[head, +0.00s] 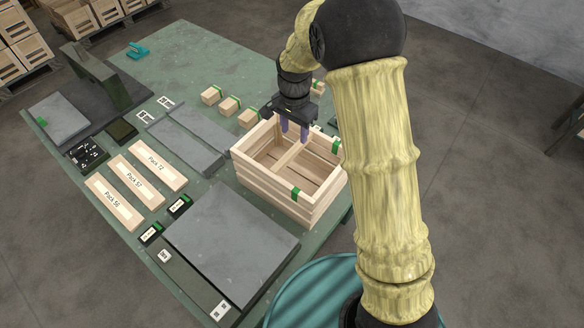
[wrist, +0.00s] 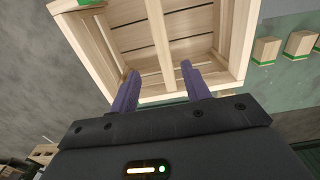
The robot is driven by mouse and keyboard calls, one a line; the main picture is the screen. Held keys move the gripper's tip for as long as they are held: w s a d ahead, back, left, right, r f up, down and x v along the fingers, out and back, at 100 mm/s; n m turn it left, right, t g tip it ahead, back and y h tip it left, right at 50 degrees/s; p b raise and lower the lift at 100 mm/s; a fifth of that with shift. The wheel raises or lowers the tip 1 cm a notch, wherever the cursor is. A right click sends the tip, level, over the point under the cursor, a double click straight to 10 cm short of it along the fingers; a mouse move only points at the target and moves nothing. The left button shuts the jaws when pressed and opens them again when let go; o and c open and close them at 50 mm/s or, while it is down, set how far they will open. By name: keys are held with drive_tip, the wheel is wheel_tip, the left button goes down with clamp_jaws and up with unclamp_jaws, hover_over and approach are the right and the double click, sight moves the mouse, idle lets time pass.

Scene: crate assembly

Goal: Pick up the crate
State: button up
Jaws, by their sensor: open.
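The crate (head: 262,182) is a light wooden slatted box with an inner divider and green corner marks, standing upright on the green table. It is open at the top and looks empty. My gripper (head: 293,132) is above the far part of the crate, with its two purple fingers pointing down near the far wall. In the wrist view the crate (wrist: 90,45) fills the upper middle, and the open fingers (wrist: 158,85) reach over its near rim. I cannot tell whether they touch the wood. Nothing is held between them.
Small wooden blocks (head: 229,104) stand behind the crate. Grey plates (head: 232,243) lie in front and to the left, with labelled wooden packs (head: 113,203) farther left. A dark bracket (head: 95,75) stands at the far left. The table's far end has free room.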

sight(293, 151)
wheel_tip(293, 151, down, 6)
drive_tip(key=shift+a+f+p, duration=0.1)
drive_tip(key=shift+p, duration=0.55)
drive_tip(key=shift+w+a+f+p, duration=0.1)
drive_tip(key=shift+f+p, duration=0.5)
drive_tip(key=shift+f, duration=0.7)
drive_tip(key=shift+w+a+f+p, duration=0.1)
drive_tip(key=shift+f+p, duration=0.5)
drive_tip(key=shift+f, duration=0.7)
clamp_jaws()
drive_tip(key=shift+s, duration=0.1)
